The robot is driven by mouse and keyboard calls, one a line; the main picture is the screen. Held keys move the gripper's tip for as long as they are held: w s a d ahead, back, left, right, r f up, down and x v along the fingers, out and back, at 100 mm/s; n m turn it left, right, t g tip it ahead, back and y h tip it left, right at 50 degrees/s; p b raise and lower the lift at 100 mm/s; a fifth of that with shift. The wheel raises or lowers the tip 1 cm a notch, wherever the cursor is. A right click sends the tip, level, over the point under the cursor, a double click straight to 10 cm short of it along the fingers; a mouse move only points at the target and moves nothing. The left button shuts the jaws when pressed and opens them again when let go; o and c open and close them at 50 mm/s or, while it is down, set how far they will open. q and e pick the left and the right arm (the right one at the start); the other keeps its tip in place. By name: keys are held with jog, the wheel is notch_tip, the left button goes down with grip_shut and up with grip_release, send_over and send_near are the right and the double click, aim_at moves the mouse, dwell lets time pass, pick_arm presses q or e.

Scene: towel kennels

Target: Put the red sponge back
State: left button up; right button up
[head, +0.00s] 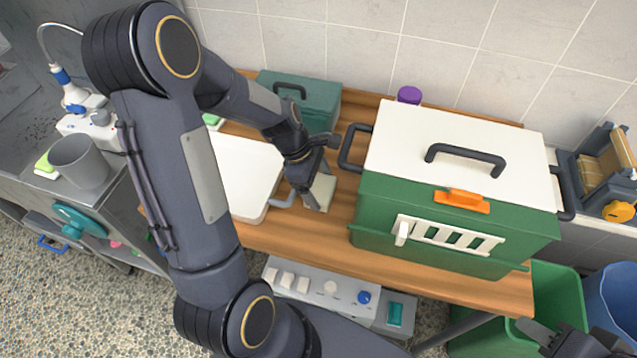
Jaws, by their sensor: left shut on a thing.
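My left gripper (312,190) is over the wooden table, between the white tray and the green box. It is shut on a pale beige block (324,188), partly hidden by the fingers. I see no clearly red sponge. A small pinkish-red thing (115,244) shows low at the left, below the metal counter, too small to identify. My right gripper (548,332) shows only partly at the bottom right corner, by the green bin, and its opening cannot be made out.
A white tray (240,170) lies left of the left gripper. A green box with a white lid (400,135) fills the table's right side. A teal case (320,98) stands behind. A grey cup (80,160) stands on the metal counter. A green bin (555,285) stands at the right.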

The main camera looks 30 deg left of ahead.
pick_arm(q)
jog(key=shift+f, duration=0.2)
jog(key=o, duration=0.8)
jog(key=shift+a+r, duration=0.15)
jog(key=shift+r, duration=0.35)
jog(key=v, duration=1.1)
jog(key=s+d+r+m+t, duration=0.2)
jog(key=s+d+m, duration=0.2)
jog(key=s+m, duration=0.4)
jog(key=s+d+r+m+t, duration=0.2)
jog(key=s+d+r+m, duration=0.1)
jog(key=s+m, duration=0.5)
jog(key=shift+d+r+m+y, duration=0.3)
jog(key=shift+d+m, duration=0.5)
jog(key=shift+m, duration=0.8)
